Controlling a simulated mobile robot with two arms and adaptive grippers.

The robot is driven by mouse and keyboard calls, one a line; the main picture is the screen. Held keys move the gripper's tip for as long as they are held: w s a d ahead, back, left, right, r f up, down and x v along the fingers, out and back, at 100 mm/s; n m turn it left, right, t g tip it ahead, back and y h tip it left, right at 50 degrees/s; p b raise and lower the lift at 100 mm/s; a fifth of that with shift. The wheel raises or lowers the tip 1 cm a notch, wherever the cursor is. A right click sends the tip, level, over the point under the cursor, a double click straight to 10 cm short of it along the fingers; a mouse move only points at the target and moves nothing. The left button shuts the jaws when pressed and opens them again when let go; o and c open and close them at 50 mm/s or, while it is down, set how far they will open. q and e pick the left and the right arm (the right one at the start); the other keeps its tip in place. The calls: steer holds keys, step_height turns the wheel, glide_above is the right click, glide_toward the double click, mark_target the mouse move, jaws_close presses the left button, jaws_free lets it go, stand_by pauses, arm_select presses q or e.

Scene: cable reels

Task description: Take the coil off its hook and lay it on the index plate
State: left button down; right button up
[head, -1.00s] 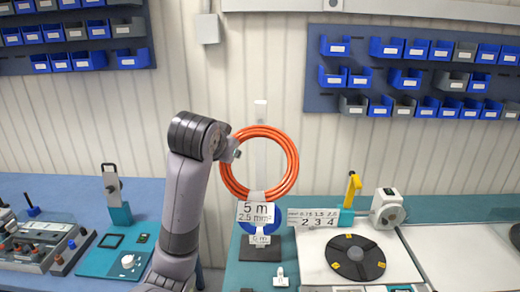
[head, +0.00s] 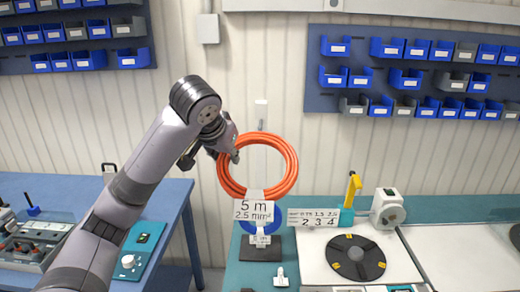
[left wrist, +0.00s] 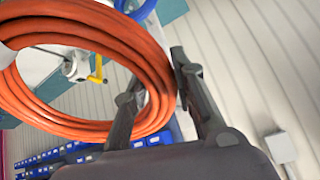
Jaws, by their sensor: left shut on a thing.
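The orange coil (head: 293,165) hangs upright in front of a pale post (head: 261,112), with a "5 m 2.5 mm²" tag (head: 254,211) at its bottom. Whether it still rests on the hook, I cannot tell. My left gripper (head: 231,156) is shut on the coil's left side in the head view. In the left wrist view the coil (left wrist: 140,50) passes between the fingers of that gripper (left wrist: 157,78). The index plate, a dark round disc (head: 372,258) with yellow marks, lies bare on the white bench top to the right. My right gripper is out of view.
A blue coil (head: 245,224) sits lower on the same stand, partly behind the tag. A number sign (head: 313,218), a yellow-handled tool (head: 354,186) and a white device (head: 388,209) stand behind the index plate. A gap separates the left table (head: 176,215) from the bench.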

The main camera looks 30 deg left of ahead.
arm_select(q)
steer(key=shift+r, duration=0.2)
steer(key=shift+s+r+g, duration=0.1)
steer(key=shift+g, duration=0.2)
steer(key=shift+s+d+g+h, duration=0.1)
steer(key=shift+s+g+h, duration=0.2)
steer(key=shift+g+h, duration=0.4)
steer(key=shift+s+d+f+g+h, duration=0.1)
steer(key=shift+s+d+g+h, duration=0.2)
steer(key=shift+g, duration=0.35)
steer(key=shift+s+d+f+g+h, duration=0.15)
steer(key=shift+g+h, duration=0.25)
steer(key=shift+g, duration=0.25)
steer(key=c, duration=1.9)
jaws_free()
steer(key=shift+a, duration=0.15)
jaws_close()
